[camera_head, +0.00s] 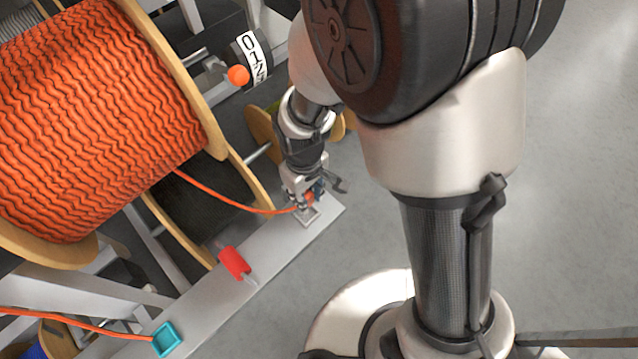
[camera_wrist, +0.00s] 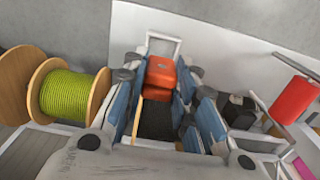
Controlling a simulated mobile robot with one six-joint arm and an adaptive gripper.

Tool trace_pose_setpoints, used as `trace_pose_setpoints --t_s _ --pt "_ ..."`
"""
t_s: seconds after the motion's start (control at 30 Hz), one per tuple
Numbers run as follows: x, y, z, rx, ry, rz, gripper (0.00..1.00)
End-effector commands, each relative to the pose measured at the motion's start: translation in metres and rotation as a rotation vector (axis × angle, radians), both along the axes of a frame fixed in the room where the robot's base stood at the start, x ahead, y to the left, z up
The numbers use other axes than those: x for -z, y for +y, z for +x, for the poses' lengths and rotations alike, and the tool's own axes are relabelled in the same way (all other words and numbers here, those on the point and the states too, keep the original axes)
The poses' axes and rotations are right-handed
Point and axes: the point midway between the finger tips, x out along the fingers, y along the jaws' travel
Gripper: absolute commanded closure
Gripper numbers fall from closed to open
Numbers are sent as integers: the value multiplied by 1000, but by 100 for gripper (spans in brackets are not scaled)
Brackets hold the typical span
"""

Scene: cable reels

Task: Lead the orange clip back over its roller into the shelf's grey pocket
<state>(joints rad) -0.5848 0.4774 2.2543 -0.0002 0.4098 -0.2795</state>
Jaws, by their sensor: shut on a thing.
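The orange clip (camera_wrist: 161,72) sits between the blue-padded fingers of my gripper (camera_wrist: 165,92) in the wrist view. My gripper also shows in the head view (camera_head: 311,194), shut on the clip at the shelf's far right end. The grey pocket (camera_head: 306,219) is directly below the fingers; its pale rim shows just beyond the clip in the wrist view (camera_wrist: 178,44). I cannot tell whether the clip is inside the rim. The orange cable (camera_head: 235,203) runs from the big reel (camera_head: 95,120) to the clip, sagging slightly.
The pale shelf (camera_head: 205,305) runs diagonally at the front. A teal pocket (camera_head: 167,339) sits at its lower left with another orange cable near it. A reel of yellow-green cable (camera_wrist: 75,97) is left in the wrist view. Open floor (camera_head: 585,200) lies to the right.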

Motion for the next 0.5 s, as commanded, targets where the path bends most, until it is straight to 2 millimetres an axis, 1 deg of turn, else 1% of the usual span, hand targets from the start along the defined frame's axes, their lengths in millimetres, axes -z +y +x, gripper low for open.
trace_pose_setpoints --t_s 0.27,0.5 --pt "8 1 -1 1 0 0 98" --pt "23 1 -1 1 0 0 98"
